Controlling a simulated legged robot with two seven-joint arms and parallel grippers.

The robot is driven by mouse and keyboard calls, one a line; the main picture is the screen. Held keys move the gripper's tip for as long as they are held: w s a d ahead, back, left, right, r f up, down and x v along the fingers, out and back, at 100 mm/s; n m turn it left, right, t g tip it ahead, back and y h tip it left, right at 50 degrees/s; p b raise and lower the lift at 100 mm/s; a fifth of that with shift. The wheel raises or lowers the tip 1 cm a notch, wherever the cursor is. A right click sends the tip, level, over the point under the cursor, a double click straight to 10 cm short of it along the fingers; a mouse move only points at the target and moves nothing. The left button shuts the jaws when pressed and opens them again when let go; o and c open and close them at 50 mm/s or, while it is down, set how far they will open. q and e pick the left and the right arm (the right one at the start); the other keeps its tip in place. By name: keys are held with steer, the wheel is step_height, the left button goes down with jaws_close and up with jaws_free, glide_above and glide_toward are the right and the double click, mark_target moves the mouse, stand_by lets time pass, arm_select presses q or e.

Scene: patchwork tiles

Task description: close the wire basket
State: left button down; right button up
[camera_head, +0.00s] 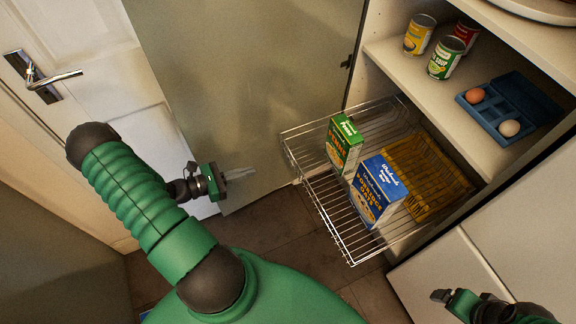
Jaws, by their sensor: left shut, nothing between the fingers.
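The wire basket (345,228) is pulled out of the cabinet at the centre right. It holds a green box (343,143), a blue porridge oats box (377,190) and a yellow-brown wire rack (425,178). My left gripper (238,174) is left of the basket, in front of the open cabinet door panel, apart from the basket. Its fingers are together and empty. My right gripper (440,296) is at the lower right, in front of the light cabinet front. It is partly visible, and its finger gap is unclear.
The open cabinet door (255,75) stands left of the basket. Shelves above hold several cans (446,57) and a blue egg tray (510,105). A white door with a handle (45,78) is at the left. Dark floor tiles (275,225) show below the basket.

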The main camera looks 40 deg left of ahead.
arm_select(q)
steer(key=b+x, duration=0.2)
steer(key=x, duration=1.1)
steer(key=shift+d+b, duration=0.25)
steer(key=shift+b, duration=0.15)
arm_select(e)
steer(key=x, duration=0.2)
steer(key=shift+s+f, duration=0.2)
steer(key=shift+f, duration=0.3)
arm_select(q)
steer(key=shift+w, duration=0.25)
